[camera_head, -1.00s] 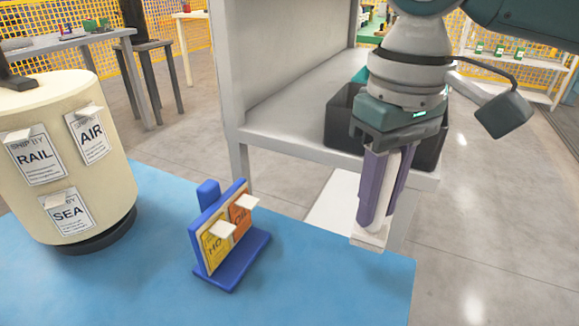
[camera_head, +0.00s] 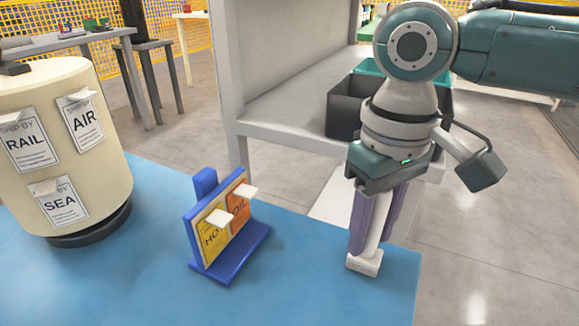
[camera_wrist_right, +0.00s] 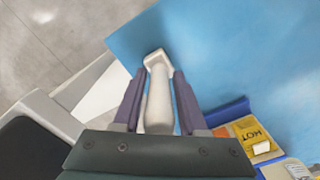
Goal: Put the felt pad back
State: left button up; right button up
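My right gripper (camera_head: 369,240) is shut on a white piece (camera_head: 364,265), which has a rounded stem and a flat block at its lower end. The purple fingers stand on both sides of the stem. The block hangs over or touches the blue mat near its right edge; I cannot tell which. The right wrist view also shows the white piece (camera_wrist_right: 158,100) between the fingers, its block end pointing away over the mat. It may be the felt pad; I cannot tell for sure. My left gripper is not in view.
A blue stand (camera_head: 229,262) with yellow and orange label cards stands on the blue mat (camera_head: 305,285). A cream drum (camera_head: 85,165) with RAIL, AIR and SEA cards is at the left. A grey shelf (camera_head: 285,115) with a dark bin (camera_head: 345,108) is behind my right arm.

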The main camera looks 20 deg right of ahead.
jog(key=shift+o, duration=1)
jog(key=shift+r, duration=0.1)
pick_arm(q)
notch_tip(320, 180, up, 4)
jog(key=p, duration=0.4)
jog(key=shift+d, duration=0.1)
pick_arm(e)
notch_tip(320, 180, up, 11)
jog(key=shift+r, duration=0.5)
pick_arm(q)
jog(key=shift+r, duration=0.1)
